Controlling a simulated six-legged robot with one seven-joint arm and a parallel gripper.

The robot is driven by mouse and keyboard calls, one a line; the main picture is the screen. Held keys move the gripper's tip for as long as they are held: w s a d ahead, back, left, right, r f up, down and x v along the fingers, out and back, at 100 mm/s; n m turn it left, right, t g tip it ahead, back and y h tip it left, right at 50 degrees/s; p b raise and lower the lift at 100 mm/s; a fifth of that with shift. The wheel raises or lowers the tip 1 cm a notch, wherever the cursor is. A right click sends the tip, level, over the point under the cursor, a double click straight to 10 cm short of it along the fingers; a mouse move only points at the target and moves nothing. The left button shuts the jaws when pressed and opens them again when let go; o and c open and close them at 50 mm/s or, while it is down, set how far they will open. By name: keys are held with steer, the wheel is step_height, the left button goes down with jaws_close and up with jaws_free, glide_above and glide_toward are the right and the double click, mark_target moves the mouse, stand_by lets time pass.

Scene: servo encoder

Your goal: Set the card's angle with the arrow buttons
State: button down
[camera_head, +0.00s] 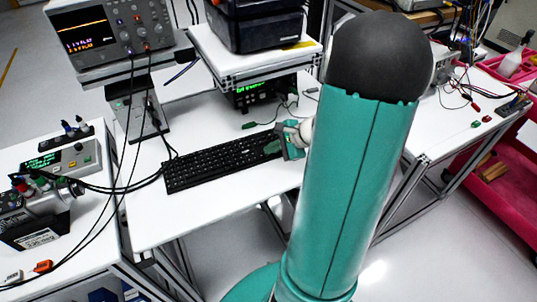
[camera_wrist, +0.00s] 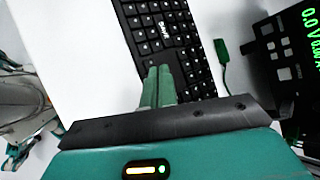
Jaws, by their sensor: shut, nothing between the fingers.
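A black keyboard (camera_head: 210,165) lies on the white table in the head view. It also shows in the wrist view (camera_wrist: 146,28), running from the top toward my fingers. My gripper (camera_wrist: 158,68) is shut and empty, its two green fingers together over the keys at one end of the keyboard. In the head view my gripper (camera_head: 272,148) is at the keyboard's right end. I cannot tell whether the fingertips touch a key. The arrow keys cannot be picked out; my fingers and wrist hide some keys. I cannot make out a card for certain.
A small green piece on a cable (camera_wrist: 222,49) lies beside the keyboard. A black instrument with green digits (camera_wrist: 288,62) stands near it, under a raised shelf (camera_head: 230,66). An oscilloscope (camera_head: 105,30) stands at the back left. Cables cross the table's left side.

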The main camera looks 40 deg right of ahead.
mark_target(272, 157)
steer(key=shift+f, duration=0.35)
stand_by(0.5)
steer(key=shift+r, duration=0.8)
steer(key=shift+r, duration=0.1)
steer(key=shift+r, duration=2.4)
